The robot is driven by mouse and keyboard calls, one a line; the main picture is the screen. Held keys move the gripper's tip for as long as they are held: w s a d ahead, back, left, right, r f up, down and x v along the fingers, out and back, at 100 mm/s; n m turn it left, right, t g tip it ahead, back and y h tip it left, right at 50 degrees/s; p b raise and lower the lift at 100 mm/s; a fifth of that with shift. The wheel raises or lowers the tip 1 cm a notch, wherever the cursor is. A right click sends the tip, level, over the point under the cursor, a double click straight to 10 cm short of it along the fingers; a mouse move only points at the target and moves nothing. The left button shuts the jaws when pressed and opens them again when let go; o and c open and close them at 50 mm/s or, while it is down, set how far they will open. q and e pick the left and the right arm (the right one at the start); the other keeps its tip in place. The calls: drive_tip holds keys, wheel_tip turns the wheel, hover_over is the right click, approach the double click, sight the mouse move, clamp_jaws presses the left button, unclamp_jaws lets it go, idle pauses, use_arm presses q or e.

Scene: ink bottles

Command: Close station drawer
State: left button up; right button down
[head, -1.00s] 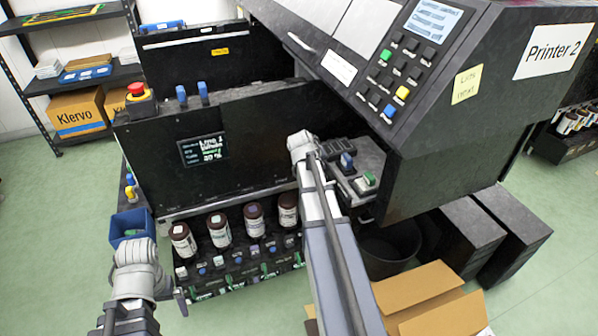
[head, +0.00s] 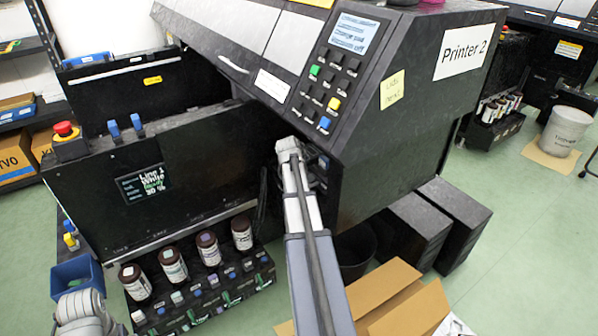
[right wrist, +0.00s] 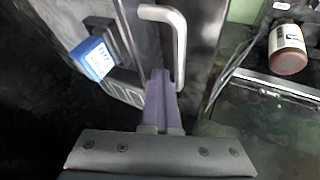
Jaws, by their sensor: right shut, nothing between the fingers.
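In the right wrist view my right gripper (right wrist: 161,78) is shut and empty. Its fingertips are close beside a grey bar handle (right wrist: 180,45) on a dark front; I cannot tell if they touch. A blue-capped item (right wrist: 92,58) with a white label sits left of the handle, by a slotted grey part that may be the station drawer (right wrist: 125,88). In the head view my right arm reaches under the printer's control panel and hides most of the station, with only a sliver showing; how far the drawer stands out is unclear. My left arm shows at the lower left, its fingers not visible.
Printer 2 (head: 400,120) overhangs the work area. Brown ink bottles (head: 208,248) stand in a row on a black rack at lower left. A blue bin (head: 76,278) is beside it. An open cardboard box (head: 385,300) and black cases (head: 450,225) are on the floor.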

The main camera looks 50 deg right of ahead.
drive_tip(key=shift+d+r, duration=0.15)
drive_tip(key=shift+d, duration=0.2)
drive_tip(key=shift+s+a+r+p, duration=0.2)
drive_tip(key=shift+r+p, duration=0.2)
drive_tip(key=shift+p, duration=0.2)
drive_tip(key=p+v, duration=0.6)
drive_tip(key=v, duration=0.3)
drive_tip(key=shift+a+p, duration=0.35)
drive_tip(key=shift+p, duration=0.05)
drive_tip(key=shift+f, duration=0.15)
drive_tip(key=shift+w, duration=0.1)
